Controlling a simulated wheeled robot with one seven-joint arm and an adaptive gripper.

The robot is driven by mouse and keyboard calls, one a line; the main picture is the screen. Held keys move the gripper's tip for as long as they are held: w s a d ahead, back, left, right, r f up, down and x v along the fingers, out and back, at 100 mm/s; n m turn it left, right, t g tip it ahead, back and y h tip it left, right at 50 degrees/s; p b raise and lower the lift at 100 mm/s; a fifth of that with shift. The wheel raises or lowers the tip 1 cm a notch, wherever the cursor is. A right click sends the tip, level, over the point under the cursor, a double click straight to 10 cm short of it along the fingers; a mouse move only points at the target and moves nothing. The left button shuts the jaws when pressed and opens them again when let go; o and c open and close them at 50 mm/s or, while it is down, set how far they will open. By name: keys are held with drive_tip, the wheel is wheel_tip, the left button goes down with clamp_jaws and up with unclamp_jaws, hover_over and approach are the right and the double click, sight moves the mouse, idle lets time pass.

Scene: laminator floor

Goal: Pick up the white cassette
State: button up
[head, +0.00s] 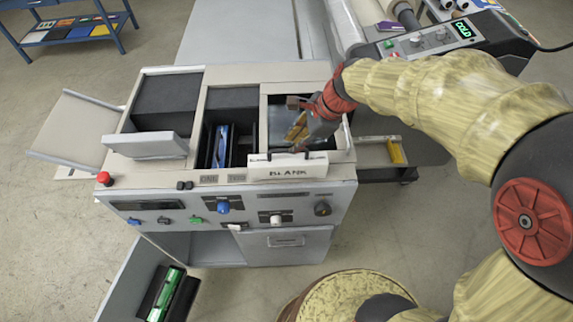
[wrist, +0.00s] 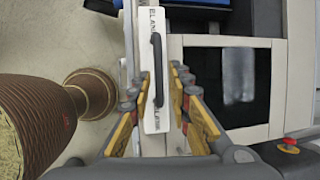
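The white cassette (head: 288,167) is a thin white slab with black lettering at the front edge of the machine's right-hand bay. In the wrist view the cassette (wrist: 151,112) shows edge-up, with a black handle (wrist: 157,70) along it. My gripper (head: 300,130) is low over that bay, close behind the cassette in the head view. In the wrist view my gripper (wrist: 155,92) is open, with one orange-padded finger on each side of the cassette. Gaps show beside the slab; whether a pad touches it lower down I cannot tell.
The grey machine (head: 228,180) has a middle bay with a dark blue item (head: 221,146) and a closed dark left bay (head: 166,95). A round stool (head: 350,297) stands in front. A green item (head: 166,294) lies in the low open compartment. A control box (head: 425,40) reads COLD.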

sight(288, 162)
drive_tip(key=x, duration=0.6)
drive_tip(key=shift+s+p, duration=0.1)
drive_tip(key=shift+p, duration=0.25)
drive_tip(key=shift+r, duration=0.1)
drive_tip(key=shift+c, duration=1.2)
clamp_jaws()
drive_tip(key=shift+r, duration=0.1)
